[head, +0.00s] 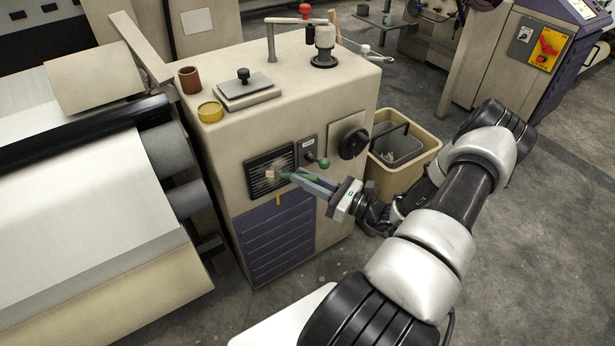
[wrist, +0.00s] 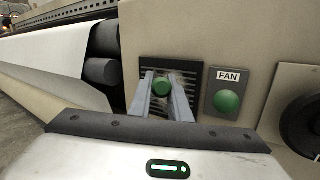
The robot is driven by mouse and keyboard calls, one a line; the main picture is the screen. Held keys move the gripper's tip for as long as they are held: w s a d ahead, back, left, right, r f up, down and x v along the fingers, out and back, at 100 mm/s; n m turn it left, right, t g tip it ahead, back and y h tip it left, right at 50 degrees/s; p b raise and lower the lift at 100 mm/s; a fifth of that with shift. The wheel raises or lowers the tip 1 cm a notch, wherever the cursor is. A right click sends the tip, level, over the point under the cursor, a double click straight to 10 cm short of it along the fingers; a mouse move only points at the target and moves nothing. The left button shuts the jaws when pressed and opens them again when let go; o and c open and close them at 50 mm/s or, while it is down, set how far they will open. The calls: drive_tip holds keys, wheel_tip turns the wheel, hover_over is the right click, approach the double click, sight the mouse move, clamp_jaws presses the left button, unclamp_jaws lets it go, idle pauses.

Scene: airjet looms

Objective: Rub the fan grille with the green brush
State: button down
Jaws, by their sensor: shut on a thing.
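The fan grille (head: 261,181) is a dark slatted square on the front of the beige cabinet, with pale lint-like patches on it. It also shows in the wrist view (wrist: 189,75), partly hidden by my fingers. My gripper (head: 300,180) is shut on the green brush (head: 286,176) and points at the grille. In the wrist view the brush's round green end (wrist: 162,87) shows between my two fingers. The brush's far end is at or very near the grille; I cannot tell whether it touches.
A green button (wrist: 227,101) under a FAN label (wrist: 228,76) is right of the grille. A black handwheel (head: 353,143) sticks out further right. A beige bin (head: 418,158) stands beside the cabinet. A brown cup (head: 190,80) and yellow tin (head: 210,111) stand on top. The white cloth roll (head: 90,225) is at left.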

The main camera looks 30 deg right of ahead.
sight(329, 165)
drive_tip(key=shift+r, duration=0.55)
drive_tip(key=shift+w+d+f, duration=0.1)
drive_tip(key=shift+d+f, duration=0.05)
drive_tip(key=shift+d, duration=0.5)
drive_tip(key=shift+d+b, duration=1.05)
drive_tip(key=shift+d, duration=2.2)
drive_tip(key=shift+s+p, duration=0.6)
drive_tip(key=shift+s, duration=2.35)
drive_tip(key=shift+s+d, duration=0.1)
drive_tip(key=shift+s, duration=1.4)
